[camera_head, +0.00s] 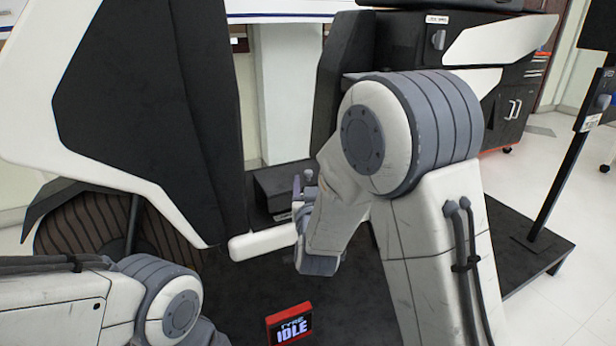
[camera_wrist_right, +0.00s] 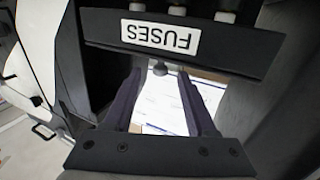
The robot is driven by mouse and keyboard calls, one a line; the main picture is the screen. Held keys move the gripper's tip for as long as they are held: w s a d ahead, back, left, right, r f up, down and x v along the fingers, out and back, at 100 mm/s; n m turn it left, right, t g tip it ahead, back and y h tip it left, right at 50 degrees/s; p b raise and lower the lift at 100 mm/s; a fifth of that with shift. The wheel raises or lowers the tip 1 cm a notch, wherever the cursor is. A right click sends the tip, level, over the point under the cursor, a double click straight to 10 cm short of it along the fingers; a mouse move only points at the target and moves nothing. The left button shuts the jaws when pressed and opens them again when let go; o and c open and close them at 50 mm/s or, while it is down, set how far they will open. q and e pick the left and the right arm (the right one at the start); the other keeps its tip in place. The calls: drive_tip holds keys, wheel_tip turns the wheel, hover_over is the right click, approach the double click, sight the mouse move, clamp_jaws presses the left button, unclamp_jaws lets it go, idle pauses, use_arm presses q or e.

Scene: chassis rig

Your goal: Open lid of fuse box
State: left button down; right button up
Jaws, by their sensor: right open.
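The fuse box (camera_head: 275,183) is a low black box in the middle of the head view, partly hidden by my right arm. In the right wrist view its dark front (camera_wrist_right: 105,28) bears a white FUSES label (camera_wrist_right: 160,36), seen upside down. A small grey knob (camera_wrist_right: 160,68) shows at the box's edge. My right gripper (camera_wrist_right: 160,73) is open, with its two dark fingers on either side of the knob; I cannot tell whether they touch it. In the head view the right gripper (camera_head: 303,187) is beside the box, mostly hidden. My left gripper is out of view.
A large black and white chassis panel (camera_head: 150,110) rises to the left of the box. A red IDLE display (camera_head: 290,324) stands in front on the dark platform (camera_head: 515,240). Black cabinets (camera_head: 500,75) are behind, right. White floor (camera_head: 575,285) is open at the far right.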

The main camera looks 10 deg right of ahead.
sight(309, 177)
drive_tip(key=shift+b+x, duration=0.55)
drive_tip(key=shift+x, duration=1.7)
clamp_jaws()
